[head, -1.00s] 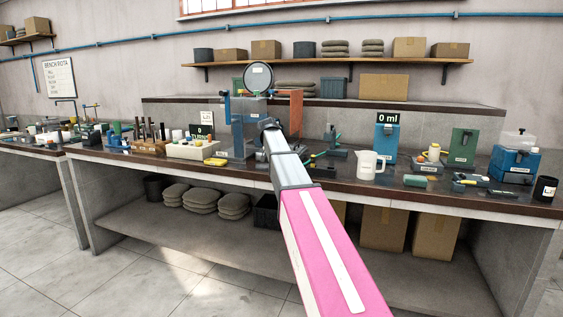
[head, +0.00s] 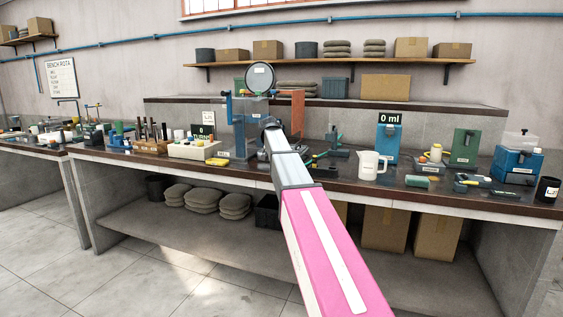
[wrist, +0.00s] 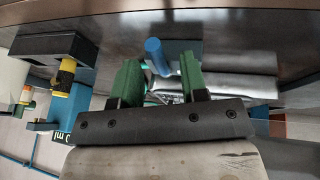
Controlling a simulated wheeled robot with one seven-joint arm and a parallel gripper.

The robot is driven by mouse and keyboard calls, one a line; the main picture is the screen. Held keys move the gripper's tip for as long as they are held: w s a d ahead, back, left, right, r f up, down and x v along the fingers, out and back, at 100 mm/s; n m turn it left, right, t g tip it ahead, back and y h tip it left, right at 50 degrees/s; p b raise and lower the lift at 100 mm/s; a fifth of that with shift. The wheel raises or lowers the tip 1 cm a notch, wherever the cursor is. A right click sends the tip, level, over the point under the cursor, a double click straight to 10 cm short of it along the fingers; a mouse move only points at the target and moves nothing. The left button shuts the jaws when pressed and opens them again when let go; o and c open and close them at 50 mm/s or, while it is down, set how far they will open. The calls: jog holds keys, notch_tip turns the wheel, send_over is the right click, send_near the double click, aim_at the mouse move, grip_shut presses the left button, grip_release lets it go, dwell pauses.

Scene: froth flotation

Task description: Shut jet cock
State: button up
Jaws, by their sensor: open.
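My gripper (wrist: 159,72) is open in the wrist view, with its two green fingers apart. A short blue rod (wrist: 156,57) shows between and beyond the fingertips, with a bit of teal beside it. It may be the jet cock's handle, but I cannot tell. Whether a finger touches it is unclear. In the head view my arm's end reaches the bench beside a clear tank (head: 238,140) with blue fittings, and the arm hides my gripper and what is in front of it. I cannot pick out the jet cock for certain in the head view.
A round gauge (head: 260,76) stands above the tank, with an orange-brown panel (head: 297,112) to its right. A white jug (head: 370,165) and a blue unit reading 0 ml (head: 386,142) are farther right. A yellow and black item (wrist: 63,76) is left of my fingers.

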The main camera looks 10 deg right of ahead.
jog(key=v, duration=1)
jog(key=shift+a, duration=0.1)
jog(key=s+a+f+n+y, duration=0.1)
jog(key=s+f, duration=0.4)
jog(key=f, duration=0.5)
jog(key=s+f+n+g, duration=0.1)
jog(key=s+f, duration=0.3)
jog(key=f, duration=0.5)
jog(key=s+a+f+n+y, duration=0.15)
jog(key=s+f, duration=0.35)
jog(key=f, duration=0.5)
jog(key=s+a+f+n+g+y, duration=0.1)
jog(key=s+f+n, duration=0.2)
jog(key=s+f, duration=1.6)
jog(key=shift+s+a+g+y, duration=0.15)
jog(key=shift+s+g+y, duration=0.2)
jog(key=shift+s, duration=0.55)
